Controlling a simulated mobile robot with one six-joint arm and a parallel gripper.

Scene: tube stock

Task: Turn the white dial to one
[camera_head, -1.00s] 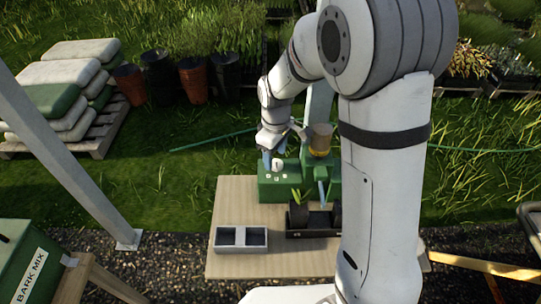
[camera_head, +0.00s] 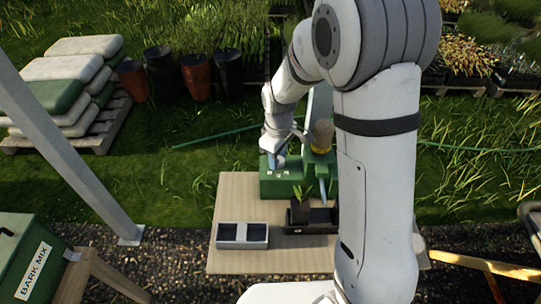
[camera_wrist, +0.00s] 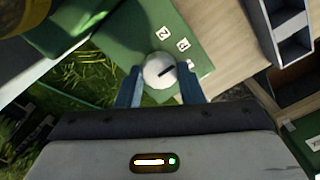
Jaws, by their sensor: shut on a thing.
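The white dial (camera_wrist: 155,74) is a round knob with a dark pointer mark, on the top face of a green machine (camera_wrist: 207,28). In the wrist view the mark points right and slightly up. Small white number labels (camera_wrist: 164,33) stand around the dial; one looks like a 2, the others are hard to read. My gripper (camera_wrist: 160,78) is shut on the dial, with one blue finger on each side. In the head view my gripper (camera_head: 277,159) is down at the left part of the green machine (camera_head: 272,188), and the dial is mostly hidden there.
The machine stands on a wooden table (camera_head: 232,201). A grey two-part tray (camera_head: 242,245) and a black tray (camera_head: 322,228) with a potted plant (camera_head: 300,208) are at the front. Bare tabletop lies at the left and front.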

